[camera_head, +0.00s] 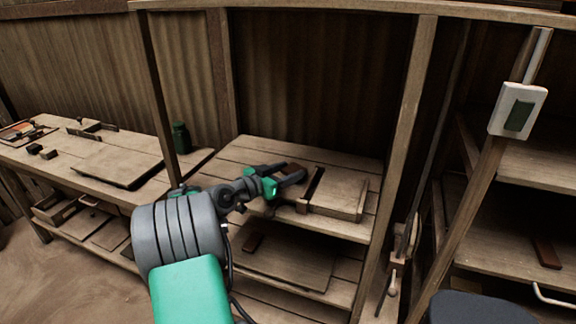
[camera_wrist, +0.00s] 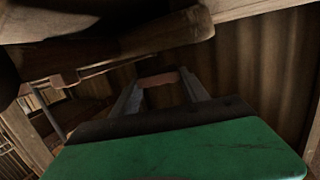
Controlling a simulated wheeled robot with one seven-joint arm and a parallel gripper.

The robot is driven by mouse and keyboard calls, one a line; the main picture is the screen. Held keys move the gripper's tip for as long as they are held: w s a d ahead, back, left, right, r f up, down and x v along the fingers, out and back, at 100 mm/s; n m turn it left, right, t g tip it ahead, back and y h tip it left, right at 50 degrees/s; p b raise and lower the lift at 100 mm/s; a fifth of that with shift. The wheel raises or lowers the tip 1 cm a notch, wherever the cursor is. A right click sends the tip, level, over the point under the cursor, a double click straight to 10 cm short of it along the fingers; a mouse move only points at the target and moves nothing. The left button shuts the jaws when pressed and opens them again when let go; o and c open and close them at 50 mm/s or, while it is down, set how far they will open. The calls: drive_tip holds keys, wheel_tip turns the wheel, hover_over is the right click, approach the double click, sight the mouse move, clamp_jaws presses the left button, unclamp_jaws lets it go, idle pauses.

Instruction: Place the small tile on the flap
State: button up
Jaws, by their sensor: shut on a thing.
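My gripper (camera_head: 281,174) is over the upper shelf in the head view. It is shut on a small reddish-brown tile (camera_wrist: 158,79), which sits between the two fingertips in the wrist view. The tile also shows in part beyond the fingers in the head view (camera_head: 292,167). Just right of the gripper is a low wooden press (camera_head: 338,199) with a dark, narrow upright piece (camera_head: 314,181) at its left side. I cannot tell which part of the press is the flap. The fingers hide some of the press's left end. Whether the tile touches it is unclear.
The wooden shelf unit (camera_head: 230,152) has posts on both sides of my arm. Another reddish tile (camera_head: 547,252) lies on the right shelf. A green bottle (camera_head: 181,138) stands on the left bench.

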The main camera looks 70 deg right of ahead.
drive_tip(key=shift+f, duration=0.8)
drive_tip(key=shift+f+b, duration=0.6)
drive_tip(key=shift+b, duration=0.15)
drive_tip(key=o, duration=1.5)
